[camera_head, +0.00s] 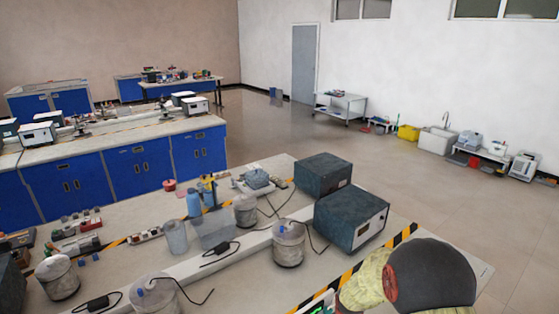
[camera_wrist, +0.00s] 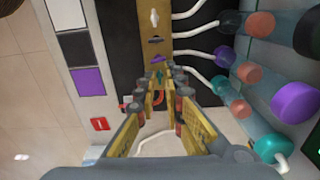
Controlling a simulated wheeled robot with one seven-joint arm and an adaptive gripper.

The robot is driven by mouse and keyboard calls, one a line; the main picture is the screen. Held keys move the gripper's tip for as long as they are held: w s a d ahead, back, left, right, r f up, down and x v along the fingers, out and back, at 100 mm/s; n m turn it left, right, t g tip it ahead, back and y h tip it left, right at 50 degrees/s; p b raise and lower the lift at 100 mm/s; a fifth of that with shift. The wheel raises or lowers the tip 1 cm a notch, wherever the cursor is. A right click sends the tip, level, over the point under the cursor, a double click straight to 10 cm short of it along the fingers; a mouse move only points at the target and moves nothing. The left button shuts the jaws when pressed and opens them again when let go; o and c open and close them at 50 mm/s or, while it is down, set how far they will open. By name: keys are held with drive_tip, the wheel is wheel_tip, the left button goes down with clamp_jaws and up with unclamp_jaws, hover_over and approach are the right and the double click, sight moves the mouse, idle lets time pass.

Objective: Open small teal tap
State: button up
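In the wrist view, my gripper (camera_wrist: 163,76) points away from the camera, its two yellow-sided fingers apart with a narrow gap between the tips. The small teal tap (camera_wrist: 160,74) shows as a thin teal piece in that gap, at the lower end of a brass-coloured strip (camera_wrist: 155,28). The fingertips partly hide it, and I cannot tell whether they touch it. The head view shows part of my arm at the lower right, but not the tap or the gripper.
A red switch (camera_wrist: 100,124) lies left. In the head view, dark boxes (camera_head: 351,218) stand on the bench.

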drive_tip(key=shift+r+p, duration=2.3)
drive_tip(key=shift+r, duration=1.2)
drive_tip(key=s+r+n+t+b, duration=0.5)
drive_tip(key=s+r+n+b, duration=0.5)
drive_tip(key=s+r, duration=1.2)
wheel_tip(320, 180, up, 4)
drive_tip(key=shift+f+n+t, duration=0.15)
drive_tip(key=shift+n+t, duration=0.15)
drive_tip(key=shift+n, duration=0.3)
